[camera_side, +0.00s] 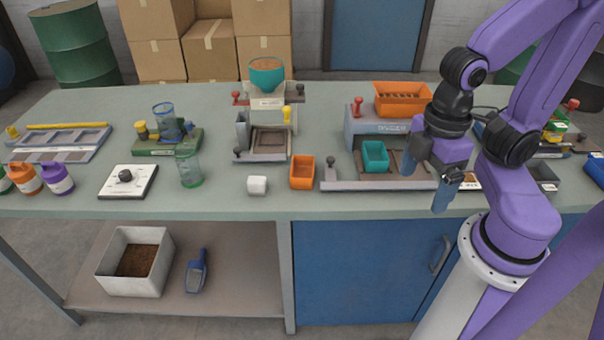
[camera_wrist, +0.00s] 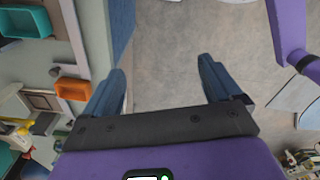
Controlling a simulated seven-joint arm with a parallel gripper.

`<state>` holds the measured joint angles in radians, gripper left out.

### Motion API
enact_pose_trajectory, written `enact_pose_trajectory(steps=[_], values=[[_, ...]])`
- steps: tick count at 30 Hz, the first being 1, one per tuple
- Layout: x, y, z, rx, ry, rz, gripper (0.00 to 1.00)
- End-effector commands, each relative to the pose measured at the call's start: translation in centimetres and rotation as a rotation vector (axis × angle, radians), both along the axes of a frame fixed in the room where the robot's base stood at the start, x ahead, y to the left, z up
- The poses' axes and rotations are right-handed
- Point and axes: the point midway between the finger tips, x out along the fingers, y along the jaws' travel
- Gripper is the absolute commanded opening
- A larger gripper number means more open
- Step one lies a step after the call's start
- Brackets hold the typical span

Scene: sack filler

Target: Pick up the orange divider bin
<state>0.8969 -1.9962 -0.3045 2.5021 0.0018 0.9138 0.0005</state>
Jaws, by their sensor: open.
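A small open orange bin (camera_side: 302,172) stands upright on the bench near its front edge, between a white cube and the divider machine. A larger orange bin (camera_side: 402,92) with dark slots sits on top of the divider (camera_side: 366,126). My gripper (camera_side: 428,185) hangs in front of the divider, to the right of the small orange bin and well apart from it. Its jaws are open with nothing between them. In the wrist view, my gripper (camera_wrist: 162,68) is over the floor beside the bench, and an orange bin (camera_wrist: 72,89) shows at the left.
A teal bin (camera_side: 375,156) sits in the divider tray. A dark-knobbed post (camera_side: 331,172) stands right beside the small orange bin. The white cube (camera_side: 257,185) is to its left. The sack filler (camera_side: 268,112) stands behind. The bench front between cube and scale (camera_side: 128,182) holds a clear cup (camera_side: 188,170).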

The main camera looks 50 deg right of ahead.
Motion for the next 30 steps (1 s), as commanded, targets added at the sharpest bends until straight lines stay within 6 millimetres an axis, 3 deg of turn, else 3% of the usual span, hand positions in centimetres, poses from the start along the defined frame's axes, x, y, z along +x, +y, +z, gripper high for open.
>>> enact_pose_trajectory(steps=[5, 11, 21, 30], values=[[0.2, 0.1, 0.0, 0.0, 0.0, -0.013, 0.92], [3.1, 1.3, 0.4, -0.003, 0.004, -0.186, 0.92], [12.0, 3.4, 1.1, -0.005, 0.015, -0.717, 0.92], [20.1, 3.2, 1.1, -0.006, 0.023, -1.186, 0.92]])
